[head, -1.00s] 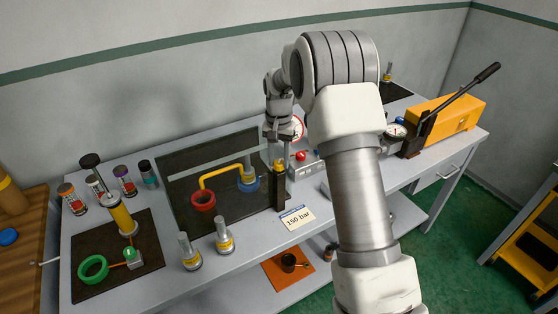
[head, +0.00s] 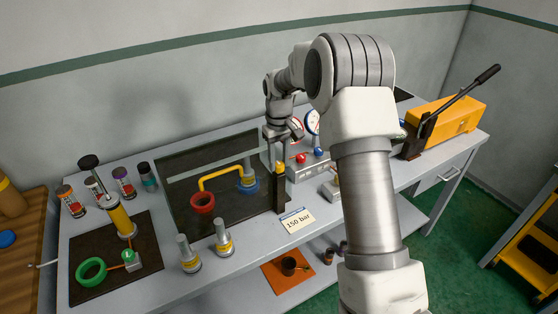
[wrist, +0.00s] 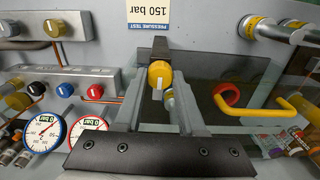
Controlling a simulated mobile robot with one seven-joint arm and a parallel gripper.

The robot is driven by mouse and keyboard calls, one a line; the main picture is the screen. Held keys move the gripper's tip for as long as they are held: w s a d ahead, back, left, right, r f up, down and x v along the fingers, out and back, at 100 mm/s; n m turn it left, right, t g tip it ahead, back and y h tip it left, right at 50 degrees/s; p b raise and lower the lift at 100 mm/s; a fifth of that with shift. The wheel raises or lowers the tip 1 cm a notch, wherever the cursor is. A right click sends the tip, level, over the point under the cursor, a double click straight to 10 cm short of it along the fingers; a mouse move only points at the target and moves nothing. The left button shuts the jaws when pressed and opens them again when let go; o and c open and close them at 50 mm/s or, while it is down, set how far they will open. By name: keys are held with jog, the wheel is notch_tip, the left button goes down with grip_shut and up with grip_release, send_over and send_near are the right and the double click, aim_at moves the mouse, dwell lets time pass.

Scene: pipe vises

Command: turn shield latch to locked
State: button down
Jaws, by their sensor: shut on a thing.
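The shield latch is a yellow knob with a pale bar (wrist: 158,74), on a dark post (head: 281,197) at the right edge of the clear shield (head: 216,163). The knob also shows in the head view (head: 280,168). My gripper (wrist: 161,90) has its two fingers on either side of the knob, closed on it. The pale bar runs roughly up and down in the wrist view. The finger contact is partly hidden in the head view. Behind the shield, a yellow bent pipe (head: 222,174) joins a red ring (head: 203,202) and a blue-based fitting (head: 248,183).
A gauge box (head: 309,171) with coloured knobs stands right of the post. A "150 bar" card (head: 297,220) lies in front. Two silver-and-yellow fittings (head: 222,238) stand before the shield. A yellow pump with a long lever (head: 452,122) is at the right.

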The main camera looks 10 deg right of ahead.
aim_at(279, 164)
jog(key=shift+n, duration=0.3)
jog(key=c, duration=0.5)
grip_release()
notch_tip(279, 164, up, 18)
jog(key=shift+f, duration=0.25)
jog(key=shift+s+r, duration=0.1)
